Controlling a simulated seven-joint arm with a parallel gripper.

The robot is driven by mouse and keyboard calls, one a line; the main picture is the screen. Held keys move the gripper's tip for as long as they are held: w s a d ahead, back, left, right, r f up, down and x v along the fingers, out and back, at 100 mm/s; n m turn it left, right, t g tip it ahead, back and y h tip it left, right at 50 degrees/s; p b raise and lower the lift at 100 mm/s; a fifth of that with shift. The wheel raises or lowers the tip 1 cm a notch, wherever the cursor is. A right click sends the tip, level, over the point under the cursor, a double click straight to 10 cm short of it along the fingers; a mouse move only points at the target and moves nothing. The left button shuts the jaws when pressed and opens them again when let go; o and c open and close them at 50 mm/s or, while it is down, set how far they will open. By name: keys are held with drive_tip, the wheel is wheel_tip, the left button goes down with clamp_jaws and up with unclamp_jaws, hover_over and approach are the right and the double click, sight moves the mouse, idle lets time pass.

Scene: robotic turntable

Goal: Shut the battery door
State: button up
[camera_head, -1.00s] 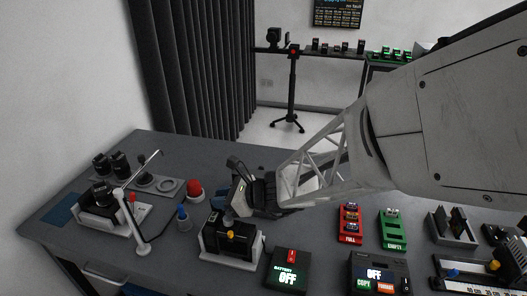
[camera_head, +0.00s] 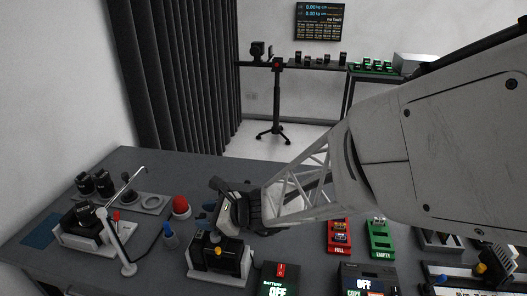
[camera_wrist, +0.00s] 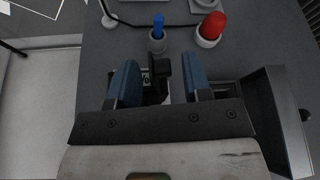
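A dark camera-like device (camera_head: 216,251) with a yellow knob sits in a white cradle on the grey table, front centre-left in the head view. My gripper (camera_head: 218,206) is just above and behind it, partly covering its top. In the wrist view my gripper (camera_wrist: 160,82) is open, with its two blue-padded fingers apart. A small black part with a pale marking shows between them; I cannot tell whether a finger touches it. A dark box-like body (camera_wrist: 275,115) shows right of the fingers. I cannot make out the battery door clearly in either view.
A red dome button (camera_head: 181,205) and a blue-topped post (camera_head: 169,236) stand left of the cradle. A battery switch box (camera_head: 280,284) reading OFF is at its right. Red (camera_head: 340,238) and green (camera_head: 380,240) trays lie further right. A lamp-like stand (camera_head: 114,240) is at left.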

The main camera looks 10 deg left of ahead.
drive_tip(key=shift+d, duration=0.1)
drive_tip(key=shift+v, duration=3.8)
